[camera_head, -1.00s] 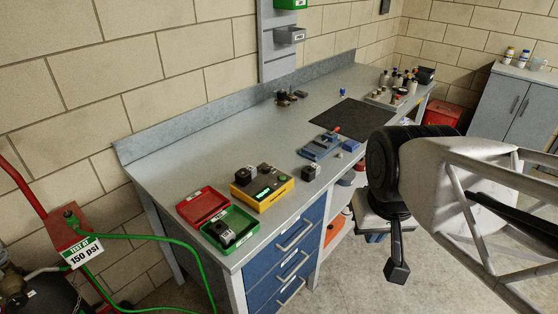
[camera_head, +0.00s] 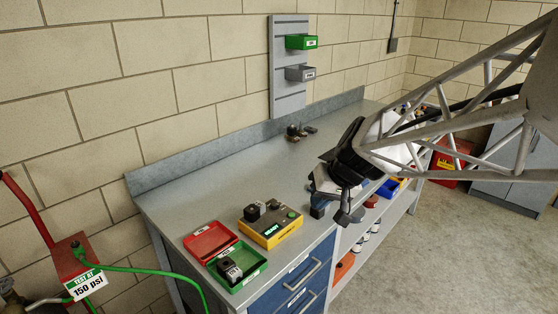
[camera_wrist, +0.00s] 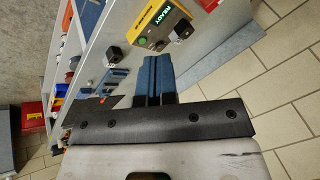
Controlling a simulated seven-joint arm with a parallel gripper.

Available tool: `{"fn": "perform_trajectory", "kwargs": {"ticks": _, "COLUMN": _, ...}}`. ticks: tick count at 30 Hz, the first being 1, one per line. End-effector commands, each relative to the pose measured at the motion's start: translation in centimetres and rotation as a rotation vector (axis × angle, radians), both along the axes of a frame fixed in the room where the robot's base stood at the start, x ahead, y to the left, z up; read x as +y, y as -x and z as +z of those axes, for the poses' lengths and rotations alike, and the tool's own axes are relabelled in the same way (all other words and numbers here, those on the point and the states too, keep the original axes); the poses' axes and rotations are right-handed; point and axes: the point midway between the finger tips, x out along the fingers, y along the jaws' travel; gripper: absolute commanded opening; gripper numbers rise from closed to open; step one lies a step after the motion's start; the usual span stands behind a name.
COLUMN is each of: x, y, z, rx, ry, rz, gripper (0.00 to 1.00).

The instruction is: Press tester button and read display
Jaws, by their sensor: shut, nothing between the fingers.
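The yellow tester (camera_head: 268,232) stands near the front edge of the workbench, left of my gripper. Its display reads "READY" in green letters, clearest in the wrist view (camera_wrist: 150,15). A green button (camera_head: 291,214) sits on its top face and also shows in the wrist view (camera_wrist: 143,40).
A red tray (camera_head: 211,241) and a green tray (camera_head: 252,271) holding a black block (camera_head: 229,270) lie left of the tester. Another dark cube (camera_wrist: 113,53) stands on the bench near it. The bench middle is clear.

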Motion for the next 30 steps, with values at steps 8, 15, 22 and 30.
{"fn": "perform_trajectory", "kwargs": {"ticks": 8, "x": 2.0, "y": -8.6, "z": -2.6, "rx": -0.065, "ry": -0.107, "rz": 0.009, "gripper": 0.00}}
{"fn": "perform_trajectory", "kwargs": {"ticks": 15, "x": 3.2, "y": -15.4, "z": -5.6, "rx": -0.129, "ry": -0.174, "rz": -0.005, "gripper": 0.00}}
{"fn": "perform_trajectory", "kwargs": {"ticks": 22, "x": 3.7, "y": -19.6, "z": -8.0, "rx": -0.173, "ry": -0.207, "rz": -0.023, "gripper": 0.00}}
{"fn": "perform_trajectory", "kwargs": {"ticks": 30, "x": 3.9, "y": -21.1, "z": -8.9, "rx": -0.188, "ry": -0.216, "rz": -0.033, "gripper": 0.00}}
